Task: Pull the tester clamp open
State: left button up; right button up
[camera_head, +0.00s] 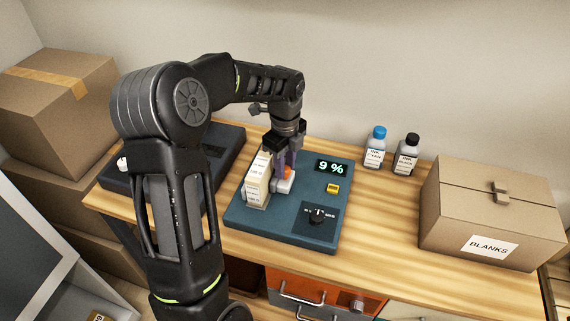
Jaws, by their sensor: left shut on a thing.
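The tester is a flat teal unit (250,216) on the wooden bench. It carries a lit display (331,168) reading 9 %, a yellow button (333,188) and a dark dial (318,216). A cream labelled block (257,182) stands upright at its left. To the right of that block is the tester clamp (285,185), a white piece with an orange part. My left gripper (287,165) points down and is shut on the clamp from above; its fingers hide much of the grip. My right gripper is out of view.
A cyan ink bottle (375,150) and a black ink bottle (406,156) stand behind right. A BLANKS carton (488,205) sits at right. A dark device (228,140) lies left, partly behind my arm. Bench between tester and carton is clear.

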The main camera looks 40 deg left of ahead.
pick_arm(q)
grip_shut()
dwell(0.9)
